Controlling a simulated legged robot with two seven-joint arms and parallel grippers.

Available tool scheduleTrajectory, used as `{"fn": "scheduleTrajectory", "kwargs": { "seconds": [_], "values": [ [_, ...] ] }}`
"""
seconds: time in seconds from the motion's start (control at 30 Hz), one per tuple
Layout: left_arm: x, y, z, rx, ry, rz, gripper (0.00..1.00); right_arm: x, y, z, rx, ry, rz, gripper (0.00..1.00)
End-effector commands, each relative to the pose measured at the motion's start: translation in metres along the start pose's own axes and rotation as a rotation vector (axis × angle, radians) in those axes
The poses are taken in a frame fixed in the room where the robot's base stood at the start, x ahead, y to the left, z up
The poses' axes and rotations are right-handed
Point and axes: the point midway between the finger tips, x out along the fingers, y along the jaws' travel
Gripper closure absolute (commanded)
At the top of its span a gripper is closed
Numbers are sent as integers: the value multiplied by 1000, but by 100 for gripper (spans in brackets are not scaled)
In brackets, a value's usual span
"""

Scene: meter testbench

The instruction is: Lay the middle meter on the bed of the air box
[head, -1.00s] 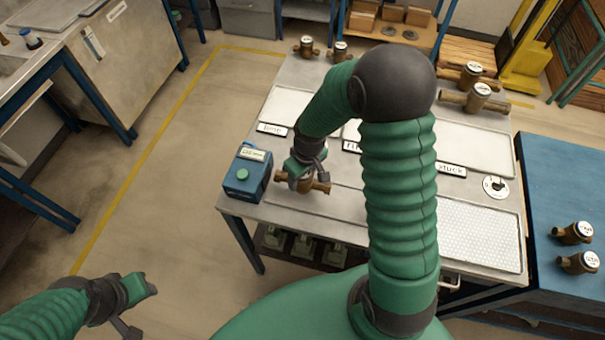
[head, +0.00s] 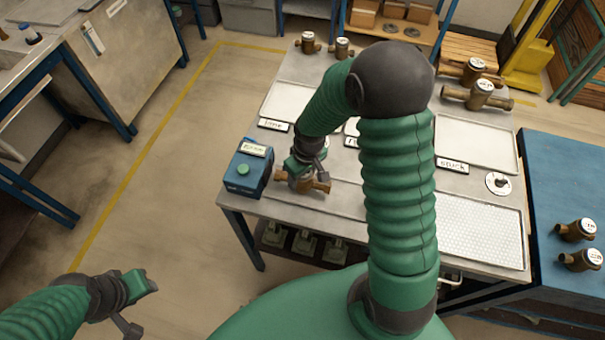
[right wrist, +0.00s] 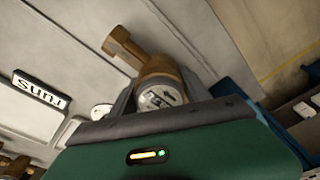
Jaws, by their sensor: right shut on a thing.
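My right gripper (head: 302,178) is shut on a brass meter (head: 318,187) at the front left of the bench, just right of the blue air box (head: 244,170). The air box has a green button and a small display on top. In the right wrist view the held meter (right wrist: 160,82) shows its white dial and a brass pipe end. I cannot tell whether it touches the surface below. The box's bed is not clear behind my gripper. My left gripper (head: 138,305) is open and empty at the lower left, over the floor.
White trays (head: 476,142) with label plates such as "stuck" (head: 452,165) lie on the bench; my right arm hides part of it. Other meters stand at the back (head: 308,42), back right (head: 482,93) and on the blue table (head: 580,258). A perforated mat (head: 480,232) lies front right.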

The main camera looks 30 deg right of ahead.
Motion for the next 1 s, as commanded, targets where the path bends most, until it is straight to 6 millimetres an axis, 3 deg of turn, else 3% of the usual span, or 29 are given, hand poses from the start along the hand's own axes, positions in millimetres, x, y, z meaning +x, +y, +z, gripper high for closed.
{"fn": "scheduleTrajectory", "kwargs": {
  "seconds": [0.2,0.23,0.4,0.63,0.8,1.0],
  "values": [
    [0,0,0,0,0,0,64,0,0,-1,0,2,1,100],
    [0,0,0,0,0,0,64,0,0,-1,0,2,1,41],
    [0,0,0,0,0,0,64,0,0,-1,0,1,1,19],
    [0,0,0,0,0,0,64,1,0,0,0,-2,0,18],
    [0,0,0,0,0,0,64,1,0,0,0,-1,0,0],
    [0,0,0,0,0,0,64,0,0,0,0,-1,0,0]
  ]
}}
